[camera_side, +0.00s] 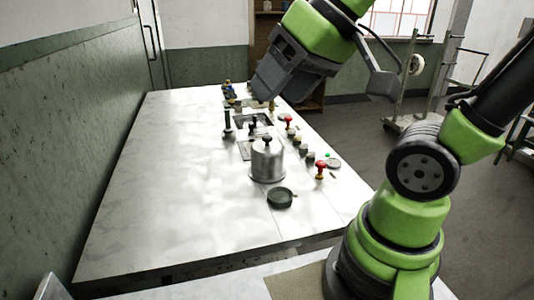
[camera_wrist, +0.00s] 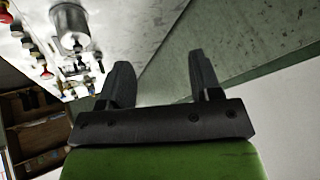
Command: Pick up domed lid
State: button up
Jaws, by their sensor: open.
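The domed lid (camera_side: 267,144) looks to be the top of a silvery metal pot (camera_side: 266,165) with a dark knob, standing upright on the white table. In the wrist view the pot (camera_wrist: 68,28) shows at the upper left, outside the fingers. I cannot tell the lid's edge from the pot body. My gripper (camera_side: 262,100) is high above the table's far part, beyond and above the pot in the side view, touching nothing. In the wrist view my gripper (camera_wrist: 163,75) has its two dark fingers apart with nothing between them.
A dark round dish (camera_side: 281,198) lies in front of the pot. Red-knobbed pieces (camera_side: 320,170) and several small items stand along the right edge. A dark upright piece (camera_side: 227,124) stands behind left. The table's left half (camera_side: 150,190) is clear; a green wall runs beside it.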

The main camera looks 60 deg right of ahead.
jog(key=w+d+f+n, duration=0.1)
jog(key=w+d, duration=0.4)
jog(key=w, duration=0.1)
jog(key=n+h, duration=0.2)
send_near(268, 137)
jog(key=shift+w+f+g, duration=0.4)
jog(key=shift+w+f, duration=0.45)
jog(key=shift+w, duration=0.25)
jog(key=shift+x, duration=3.1)
jog(key=shift+s+f, duration=0.1)
jog(key=shift+s, duration=0.05)
jog(key=shift+c, duration=0.2)
grip_shut()
